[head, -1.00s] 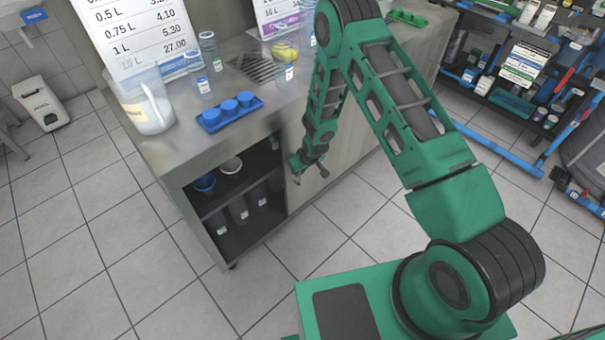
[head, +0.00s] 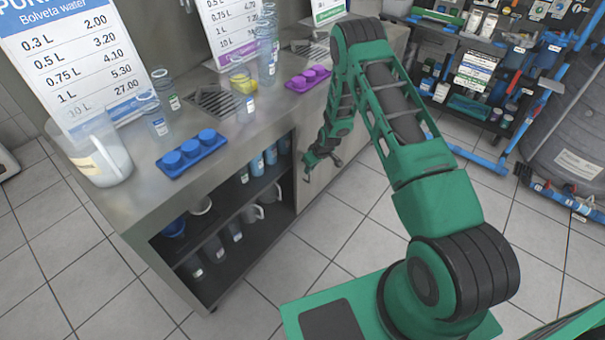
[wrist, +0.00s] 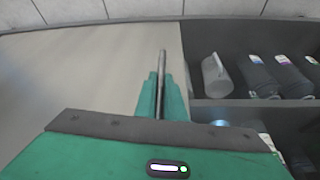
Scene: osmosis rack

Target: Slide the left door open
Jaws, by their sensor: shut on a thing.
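The left door (head: 312,203) is a plain grey-beige sliding panel on the front of the metal counter. It stands to the right of a wide opening with dark shelves (head: 245,225). In the wrist view the door (wrist: 90,75) fills the left and the open shelves show at the right. My gripper's green fingers (wrist: 162,95) are closed around a thin upright bar by the door's edge. The exact contact is partly hidden.
On the counter stand a pitcher (head: 100,155), a tray with blue caps (head: 190,152) and a purple tray (head: 307,78). Tiled floor (head: 80,270) in front is free. A tool rack (head: 490,85) stands at the back right.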

